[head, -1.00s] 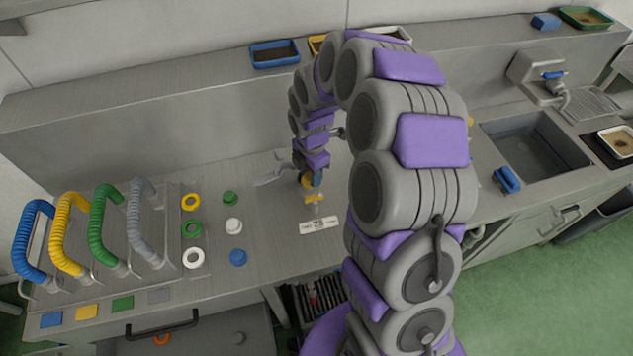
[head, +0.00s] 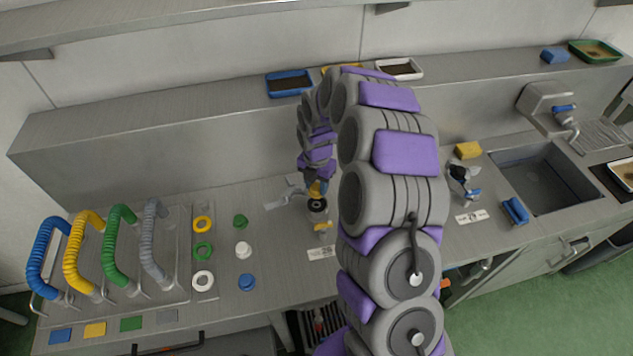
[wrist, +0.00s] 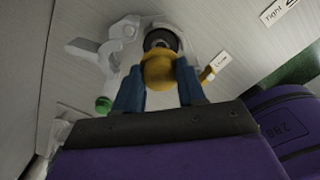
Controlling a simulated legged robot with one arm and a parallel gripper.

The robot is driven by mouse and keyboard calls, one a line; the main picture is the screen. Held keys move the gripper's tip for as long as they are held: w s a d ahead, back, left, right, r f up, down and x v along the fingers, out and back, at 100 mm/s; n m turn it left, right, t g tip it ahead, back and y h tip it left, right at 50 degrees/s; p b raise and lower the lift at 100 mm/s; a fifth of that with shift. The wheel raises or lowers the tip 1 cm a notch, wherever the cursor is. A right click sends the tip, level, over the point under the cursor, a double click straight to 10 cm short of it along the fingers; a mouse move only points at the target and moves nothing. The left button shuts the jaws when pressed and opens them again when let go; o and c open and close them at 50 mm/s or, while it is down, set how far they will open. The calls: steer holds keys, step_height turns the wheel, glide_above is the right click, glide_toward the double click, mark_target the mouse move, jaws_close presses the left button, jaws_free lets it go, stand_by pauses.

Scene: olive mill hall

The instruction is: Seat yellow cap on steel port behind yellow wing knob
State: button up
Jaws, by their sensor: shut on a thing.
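My gripper (wrist: 158,90) has its blue fingers shut on the yellow cap (wrist: 158,70), which has a rounded outer face. In the wrist view the cap overlaps the lower edge of the steel port (wrist: 160,39), a ring with a dark mouth. I cannot tell whether cap and port touch. In the head view my gripper (head: 316,183) is at the far side of the port (head: 317,205), with the dark mouth showing. The yellow wing knob (head: 322,226) is in front of the port; it also shows in the wrist view (wrist: 207,74).
A steel lever (wrist: 92,50) sticks out left of the port. A label (head: 321,253) lies before the knob. Loose caps and rings and several coloured hose handles (head: 120,245) stand left. A second fitting (head: 463,182) and a sink (head: 550,180) are right.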

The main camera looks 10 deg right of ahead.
step_height(320, 180, down, 3)
steer(key=shift+r+b, duration=0.2)
steer(key=shift+b, duration=0.3)
steer(key=shift+f, duration=1.15)
steer(key=shift+s, duration=0.1)
steer(key=shift+f+p, duration=0.35)
steer(key=shift+p, duration=0.1)
steer(key=o, duration=1.2)
steer(key=shift+o, duration=0.3)
steer(key=o, duration=0.5)
steer(key=shift+r, duration=0.1)
